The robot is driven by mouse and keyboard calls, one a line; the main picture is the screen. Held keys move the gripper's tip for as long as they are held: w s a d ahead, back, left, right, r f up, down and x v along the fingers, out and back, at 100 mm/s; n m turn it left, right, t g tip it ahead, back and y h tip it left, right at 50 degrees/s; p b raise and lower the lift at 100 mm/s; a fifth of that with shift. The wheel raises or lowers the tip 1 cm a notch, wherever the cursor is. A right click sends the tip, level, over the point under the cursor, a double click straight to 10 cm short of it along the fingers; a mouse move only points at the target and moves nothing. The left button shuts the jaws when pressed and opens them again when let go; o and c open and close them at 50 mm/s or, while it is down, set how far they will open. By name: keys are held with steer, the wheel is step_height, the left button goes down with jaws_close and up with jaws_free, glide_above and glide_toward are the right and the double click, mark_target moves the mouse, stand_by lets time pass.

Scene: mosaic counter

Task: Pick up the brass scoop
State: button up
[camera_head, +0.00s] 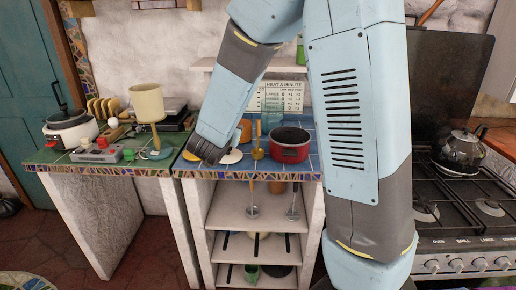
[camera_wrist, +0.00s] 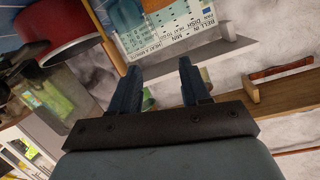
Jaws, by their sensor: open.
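A brass-coloured scoop-like thing (camera_head: 257,153) with an upright handle stands on the blue-tiled counter in the head view, just left of the red pot. I cannot pick out the scoop in the wrist view. My gripper (camera_wrist: 159,68) is open in the wrist view, with nothing between its two dark fingers. In the head view the dark end of my arm hangs low over the counter's left part, left of the scoop and apart from it. My fingertips are hard to make out there.
The red pot (camera_head: 290,147) stands right of the scoop and shows in the wrist view (camera_wrist: 62,35). A white round thing (camera_head: 231,156) lies between my arm's end and the scoop. A blue glass (camera_head: 272,112) and a printed sign (camera_head: 292,96) are behind. A stove (camera_head: 465,215) is right.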

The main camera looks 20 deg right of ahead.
mark_target(257, 131)
steer(key=s+f+m+g+h, duration=0.1)
steer(key=s+f+h, duration=0.35)
steer(key=h, duration=0.25)
steer(key=shift+g, duration=0.3)
steer(key=x, duration=0.9)
steer(key=shift+d+f, duration=0.1)
steer(key=shift+f, duration=0.3)
steer(key=shift+r+x, duration=0.15)
steer(key=shift+x, duration=1.2)
steer(key=shift+r+x, duration=0.1)
steer(key=shift+x, duration=1.25)
jaws_close()
